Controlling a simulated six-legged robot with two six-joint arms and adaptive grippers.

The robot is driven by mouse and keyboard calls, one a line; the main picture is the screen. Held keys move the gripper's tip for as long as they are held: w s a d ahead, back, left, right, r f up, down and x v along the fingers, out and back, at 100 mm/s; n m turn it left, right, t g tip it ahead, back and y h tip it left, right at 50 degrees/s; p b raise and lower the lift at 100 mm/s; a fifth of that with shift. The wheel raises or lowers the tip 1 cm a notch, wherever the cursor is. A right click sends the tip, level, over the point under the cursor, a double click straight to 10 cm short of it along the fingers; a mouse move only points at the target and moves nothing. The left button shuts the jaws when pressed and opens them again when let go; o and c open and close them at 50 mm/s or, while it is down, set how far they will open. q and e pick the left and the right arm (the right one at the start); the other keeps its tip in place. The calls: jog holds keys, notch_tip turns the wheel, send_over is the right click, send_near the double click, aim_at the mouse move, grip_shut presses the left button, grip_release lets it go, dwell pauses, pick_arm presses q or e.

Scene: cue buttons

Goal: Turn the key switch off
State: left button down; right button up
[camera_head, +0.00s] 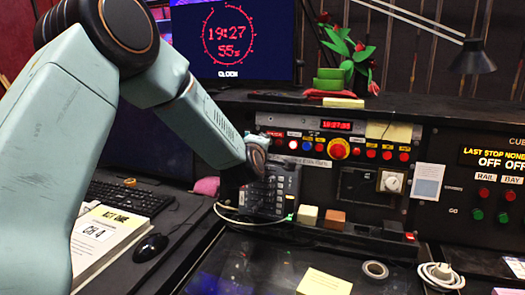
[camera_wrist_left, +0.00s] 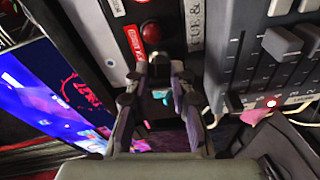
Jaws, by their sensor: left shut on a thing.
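My left arm comes in from the left in the head view. Its gripper (camera_head: 257,158) is at the left end of the control panel, just left of the button row. In the left wrist view the gripper's two fingers (camera_wrist_left: 161,76) close on a small dark part at the panel, which I take to be the key switch (camera_wrist_left: 160,70). The fingers hide most of it, so its turned position cannot be read. In the head view the arm and gripper hide the key switch. My right gripper is not in view.
A red button (camera_wrist_left: 150,32) sits close beside the fingertips. A fader panel (camera_wrist_left: 262,70) lies to the right in the wrist view. A clock screen (camera_head: 232,40) stands behind.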

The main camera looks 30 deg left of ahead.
pick_arm(q)
jog(key=shift+n+b, duration=0.5)
jog(key=shift+n, duration=0.6)
jog(key=shift+r, duration=0.1)
jog(key=c, duration=1.2)
grip_release()
jog(key=shift+w, duration=0.1)
jog(key=shift+o, duration=0.2)
jog(key=shift+s, duration=0.2)
jog(key=v, duration=1.2)
jog(key=shift+w, duration=0.1)
